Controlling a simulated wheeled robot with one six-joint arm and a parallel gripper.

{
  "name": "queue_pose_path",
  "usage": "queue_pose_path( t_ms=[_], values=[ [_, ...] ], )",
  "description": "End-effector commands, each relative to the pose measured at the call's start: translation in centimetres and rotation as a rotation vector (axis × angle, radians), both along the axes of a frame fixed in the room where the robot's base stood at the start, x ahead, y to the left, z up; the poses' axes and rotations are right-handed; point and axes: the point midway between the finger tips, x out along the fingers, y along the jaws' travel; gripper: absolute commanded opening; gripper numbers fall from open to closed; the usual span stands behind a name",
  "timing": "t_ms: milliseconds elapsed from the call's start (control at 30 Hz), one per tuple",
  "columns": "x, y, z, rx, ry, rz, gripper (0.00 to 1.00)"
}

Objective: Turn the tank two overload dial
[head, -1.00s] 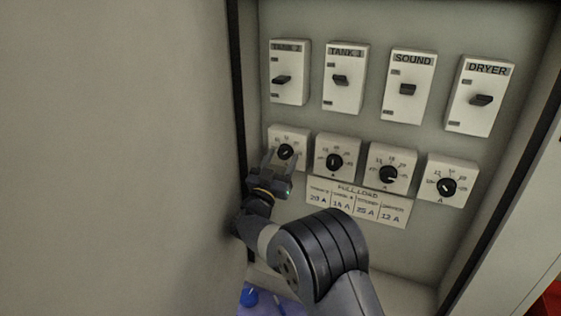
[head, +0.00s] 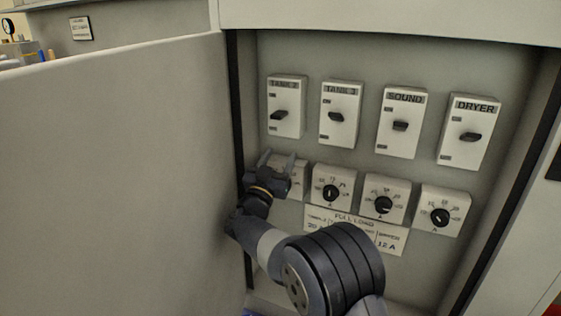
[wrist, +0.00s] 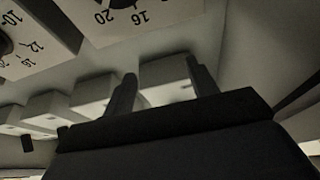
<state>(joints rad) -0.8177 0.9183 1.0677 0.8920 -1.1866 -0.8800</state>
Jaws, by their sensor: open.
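The tank two overload dial (head: 300,177) is on the leftmost white dial box in the head view, below the TANK 2 switch (head: 287,106). My gripper covers most of it there, and its knob is hidden. In the wrist view, a dial box with 20 and 16 marks (wrist: 141,28), seemingly this one, is at the top edge with its black knob cut off. My gripper (head: 278,157) is open, its fingertips near the top of the dial box in the head view. In the wrist view the open fingers (wrist: 163,85) have no knob between them.
More dials (head: 331,192) (head: 384,204) (head: 440,215) stand to the right. A FULL LOAD label (head: 375,232) is below. A large pale panel (head: 110,180) stands close on the left.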

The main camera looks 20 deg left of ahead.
Motion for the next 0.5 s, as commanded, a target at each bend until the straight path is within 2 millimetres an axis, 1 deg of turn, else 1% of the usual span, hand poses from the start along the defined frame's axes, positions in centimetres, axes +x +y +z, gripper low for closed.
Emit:
queue_pose_path(
  t_ms=[167, 267, 367, 500],
  values=[
    [0.0, 0.0, -0.6, -0.001, 0.000, 0.000, 0.55],
    [0.0, 0.0, -1.5, -0.001, 0.000, 0.000, 0.55],
    [0.0, 0.0, -2.9, -0.003, 0.001, 0.000, 0.55],
    [0.0, 0.0, -5.4, -0.003, 0.001, 0.000, 0.55]
  ],
)
